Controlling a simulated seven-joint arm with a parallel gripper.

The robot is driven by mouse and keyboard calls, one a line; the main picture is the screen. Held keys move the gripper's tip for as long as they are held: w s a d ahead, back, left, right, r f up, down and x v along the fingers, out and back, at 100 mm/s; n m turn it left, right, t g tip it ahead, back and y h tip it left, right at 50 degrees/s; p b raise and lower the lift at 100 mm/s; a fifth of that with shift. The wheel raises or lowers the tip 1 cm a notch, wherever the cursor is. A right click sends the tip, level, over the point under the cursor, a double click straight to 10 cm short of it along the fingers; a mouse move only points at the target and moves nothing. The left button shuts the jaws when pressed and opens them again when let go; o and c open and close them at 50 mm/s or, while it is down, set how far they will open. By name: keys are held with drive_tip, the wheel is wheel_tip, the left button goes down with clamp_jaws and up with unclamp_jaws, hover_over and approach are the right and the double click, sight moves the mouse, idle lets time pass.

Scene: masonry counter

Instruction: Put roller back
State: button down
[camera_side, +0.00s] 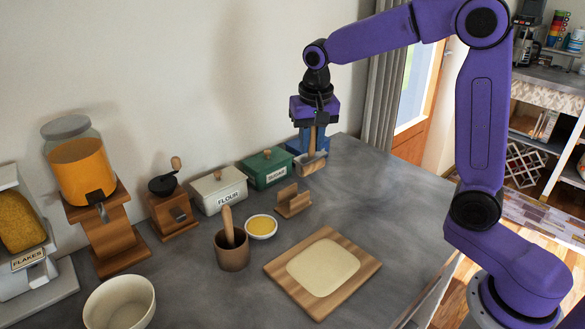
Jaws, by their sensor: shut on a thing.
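My gripper (314,121) points down at the back of the counter, near the wall, and is shut on an upright wooden handle. The handle seems to belong to the roller (311,163), whose pale wooden lower part shows below it. I cannot tell whether this lower part touches the counter. A small wooden stand (293,202) with raised ends sits empty on the counter, in front and to the left of the roller. A wooden board (364,275) with a flat sheet of dough (323,267) lies nearer the front.
A blue box (297,146) stands just behind the roller. A green sugar box (266,168), a flour box (218,190) and a grinder (170,205) line the wall. A yellow-filled bowl (261,227) and a mortar with pestle (231,250) stand left of the board. The counter's right side is clear.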

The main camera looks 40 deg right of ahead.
drive_tip(key=w+f, duration=0.5)
drive_tip(key=f, duration=0.4)
drive_tip(key=shift+w+a+f, duration=0.2)
drive_tip(key=shift+w+a, duration=0.05)
drive_tip(key=shift+w, duration=0.1)
drive_tip(key=shift+f, duration=0.6)
drive_tip(key=c, duration=1)
unclamp_jaws()
drive_tip(key=r, duration=0.4)
drive_tip(key=s+r, duration=0.1)
drive_tip(key=r, duration=0.3)
drive_tip(key=a+r, duration=0.1)
drive_tip(key=r, duration=0.4)
drive_tip(key=shift+s, duration=0.4)
